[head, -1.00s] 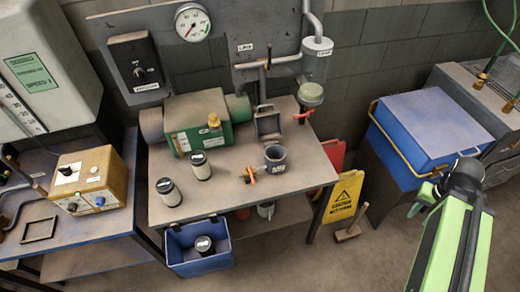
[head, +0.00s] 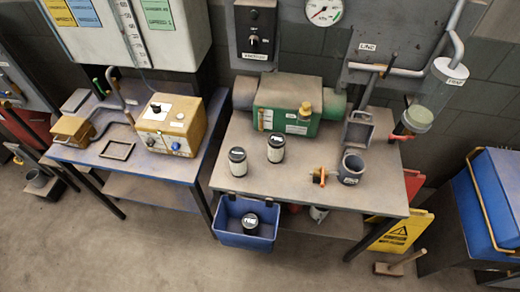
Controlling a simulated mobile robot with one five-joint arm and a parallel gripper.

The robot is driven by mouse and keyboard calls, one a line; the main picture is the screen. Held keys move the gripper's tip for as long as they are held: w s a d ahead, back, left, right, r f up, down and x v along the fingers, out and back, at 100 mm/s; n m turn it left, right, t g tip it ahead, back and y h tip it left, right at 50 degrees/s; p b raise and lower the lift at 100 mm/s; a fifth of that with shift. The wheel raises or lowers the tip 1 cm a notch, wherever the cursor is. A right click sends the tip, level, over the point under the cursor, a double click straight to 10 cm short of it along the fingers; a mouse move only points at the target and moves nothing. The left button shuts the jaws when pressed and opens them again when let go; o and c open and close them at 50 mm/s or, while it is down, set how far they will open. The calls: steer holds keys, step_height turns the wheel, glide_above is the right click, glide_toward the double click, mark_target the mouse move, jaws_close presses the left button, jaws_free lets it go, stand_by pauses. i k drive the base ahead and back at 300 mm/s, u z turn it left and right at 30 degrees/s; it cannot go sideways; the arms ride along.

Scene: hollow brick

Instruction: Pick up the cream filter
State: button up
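Two small canisters with cream sides and black tops stand upright on the grey worktable (head: 300,187). One canister (head: 238,167) is near the table's left front edge, and the other canister (head: 276,153) is a little behind it to the right. A third black-topped canister (head: 250,223) is inside the blue bin (head: 232,239) at the table's front; its sides are mostly hidden. I cannot tell from their labels which is the cream filter. My gripper is not in view.
A green machine (head: 288,117) stands behind the canisters. A grey cup (head: 351,168) with an orange-handled fitting is to their right. A tan control box (head: 170,130) is on the left table. A yellow caution sign (head: 400,233) leans at the right. Floor in front is clear.

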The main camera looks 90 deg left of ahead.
mark_target(276, 141)
steer(key=z, duration=0.1)
steer(key=k, duration=2.6)
steer(key=u, duration=1.65)
steer(key=i, duration=0.95)
